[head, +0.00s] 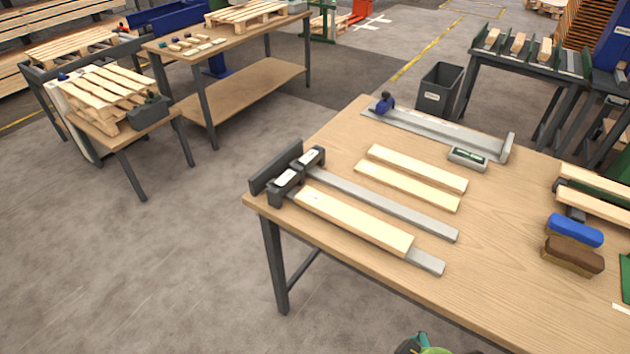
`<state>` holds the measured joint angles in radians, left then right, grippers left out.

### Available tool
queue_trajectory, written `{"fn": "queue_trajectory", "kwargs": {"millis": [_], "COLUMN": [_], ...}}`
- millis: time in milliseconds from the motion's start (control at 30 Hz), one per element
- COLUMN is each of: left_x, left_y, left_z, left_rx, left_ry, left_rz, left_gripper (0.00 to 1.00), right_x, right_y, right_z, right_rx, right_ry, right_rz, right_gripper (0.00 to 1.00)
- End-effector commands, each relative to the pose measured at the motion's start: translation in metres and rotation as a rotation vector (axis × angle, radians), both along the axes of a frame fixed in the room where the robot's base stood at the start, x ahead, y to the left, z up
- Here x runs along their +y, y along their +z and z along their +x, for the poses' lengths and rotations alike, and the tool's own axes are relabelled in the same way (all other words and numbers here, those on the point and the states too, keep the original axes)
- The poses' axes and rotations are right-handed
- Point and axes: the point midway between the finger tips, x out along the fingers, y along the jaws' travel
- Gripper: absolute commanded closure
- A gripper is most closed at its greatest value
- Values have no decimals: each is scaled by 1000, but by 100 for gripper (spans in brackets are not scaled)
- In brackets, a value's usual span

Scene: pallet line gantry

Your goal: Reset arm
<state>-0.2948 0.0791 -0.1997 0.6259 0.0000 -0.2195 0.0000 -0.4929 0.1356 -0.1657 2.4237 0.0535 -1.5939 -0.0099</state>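Neither of my grippers can be made out in the head view. A small teal, green and dark thing (425,345) shows at the bottom edge, mostly cut off; I cannot tell what it is. The wooden workbench (330,155) fills the right side. On its near left part, a wooden board (355,220) lies along a grey metal bar, its left end by a dark clamp-like fixture (290,180). A second grey bar (385,203) runs beside it.
Two loose boards (415,175), a small level-like device (468,157) and a long metal fixture (430,131) lie farther back. A blue brush (575,230) and brown brush (573,255) lie right. A dark bin (438,88) stands behind.

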Motion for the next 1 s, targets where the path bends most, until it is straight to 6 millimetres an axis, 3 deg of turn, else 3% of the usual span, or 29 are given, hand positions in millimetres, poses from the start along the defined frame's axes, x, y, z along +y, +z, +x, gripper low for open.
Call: {"fn": "queue_trajectory", "kwargs": {"millis": [133, 567, 767, 1000], "left_x": [0, 1, 1, 1], "left_y": [0, -12, -20, -33], "left_z": [4, -8, -8, -8], "left_rx": [-6, 13, 14, 14], "left_ry": [0, 0, 0, -1], "left_rz": [0, 2, 2, 2], "left_gripper": [60, 60, 60, 60], "right_x": [-24, -19, -19, -25], "right_y": [3, -102, -179, -302], "right_z": [-23, -9, -17, -64], "right_rx": [6, 49, 83, 140], "right_ry": [-79, -66, -59, -47], "right_rz": [-46, -48, -51, -59], "right_gripper": [0, 0, 0, 0]}}
